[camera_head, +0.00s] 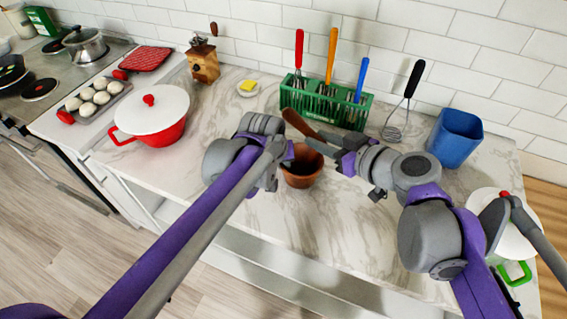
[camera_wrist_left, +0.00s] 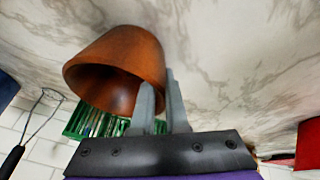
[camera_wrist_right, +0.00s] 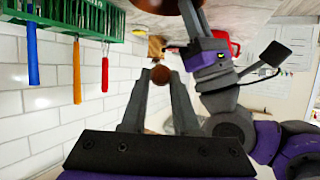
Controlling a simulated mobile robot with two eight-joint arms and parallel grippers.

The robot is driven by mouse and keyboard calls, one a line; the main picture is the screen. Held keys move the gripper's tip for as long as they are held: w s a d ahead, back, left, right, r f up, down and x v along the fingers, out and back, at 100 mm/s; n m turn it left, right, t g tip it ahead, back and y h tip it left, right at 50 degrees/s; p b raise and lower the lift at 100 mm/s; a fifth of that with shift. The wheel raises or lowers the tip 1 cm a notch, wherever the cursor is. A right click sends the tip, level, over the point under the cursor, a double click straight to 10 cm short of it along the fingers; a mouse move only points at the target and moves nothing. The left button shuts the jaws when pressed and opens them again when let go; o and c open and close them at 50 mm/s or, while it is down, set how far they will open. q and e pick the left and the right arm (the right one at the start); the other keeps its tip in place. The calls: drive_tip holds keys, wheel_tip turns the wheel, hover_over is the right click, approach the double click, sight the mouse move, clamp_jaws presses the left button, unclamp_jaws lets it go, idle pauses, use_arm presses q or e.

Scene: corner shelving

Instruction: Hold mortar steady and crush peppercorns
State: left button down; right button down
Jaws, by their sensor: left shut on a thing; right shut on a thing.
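The brown mortar (camera_head: 302,173) stands on the marble counter, and its rim shows in the left wrist view (camera_wrist_left: 120,55). My left gripper (camera_head: 286,155) is shut on the mortar's wall at its left side, one finger overlapping the opening in the left wrist view (camera_wrist_left: 160,95). My right gripper (camera_head: 318,143) is shut on the brown pestle (camera_head: 298,122) just above and behind the mortar. The pestle is tilted, one end pointing up and left; its round end shows between the fingers in the right wrist view (camera_wrist_right: 160,73). Its other end and any peppercorns are hidden.
A green utensil rack (camera_head: 325,103) stands behind the mortar, with a whisk (camera_head: 396,120) and blue container (camera_head: 453,137) to its right. A red pot with white lid (camera_head: 150,108) is at left. A white-lidded green-handled pot (camera_head: 490,225) is at right.

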idle(0.9)
use_arm(q)
drive_tip(key=c, duration=1)
unclamp_jaws()
drive_tip(key=shift+c, duration=0.2)
clamp_jaws()
idle(1.2)
